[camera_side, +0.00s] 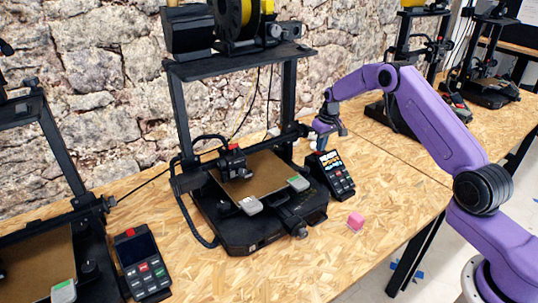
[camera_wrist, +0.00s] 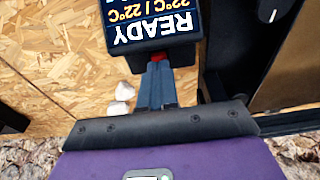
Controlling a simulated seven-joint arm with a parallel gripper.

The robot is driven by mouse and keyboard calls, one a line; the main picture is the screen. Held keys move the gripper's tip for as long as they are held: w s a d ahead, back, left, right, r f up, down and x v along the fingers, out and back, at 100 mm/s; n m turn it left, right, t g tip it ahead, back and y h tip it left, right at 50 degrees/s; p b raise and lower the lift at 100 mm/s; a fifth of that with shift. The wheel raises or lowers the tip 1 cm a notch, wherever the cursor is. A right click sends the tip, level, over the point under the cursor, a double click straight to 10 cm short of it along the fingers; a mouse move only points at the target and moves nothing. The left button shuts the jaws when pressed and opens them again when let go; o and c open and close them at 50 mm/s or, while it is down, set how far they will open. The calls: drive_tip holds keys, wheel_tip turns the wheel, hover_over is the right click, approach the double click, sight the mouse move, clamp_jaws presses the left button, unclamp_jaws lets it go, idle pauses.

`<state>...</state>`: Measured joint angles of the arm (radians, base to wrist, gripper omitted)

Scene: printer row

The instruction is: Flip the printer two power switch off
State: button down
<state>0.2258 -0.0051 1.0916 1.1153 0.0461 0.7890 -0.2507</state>
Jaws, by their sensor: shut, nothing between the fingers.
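My gripper (camera_wrist: 158,66) is shut and empty in the wrist view, its fingertips at the edge of a dark control box (camera_wrist: 150,45). A small red switch (camera_wrist: 184,57) shows at that edge, partly hidden by the fingertips; I cannot tell whether they touch it or which way it is set. The box's screen (camera_wrist: 150,20) is lit and reads READY, upside down. In the side view, my gripper (camera_side: 318,141) is just behind the control box (camera_side: 334,175) beside the middle printer (camera_side: 245,235). The switch is not visible there.
Another printer and a dark-screened control box (camera_side: 142,262) stand at left. More printers stand at the back right. White pieces (camera_wrist: 122,96) lie beside my fingers.

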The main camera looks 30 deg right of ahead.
drive_tip(key=shift+f, duration=0.75)
idle(0.4)
drive_tip(key=shift+r, duration=3.5)
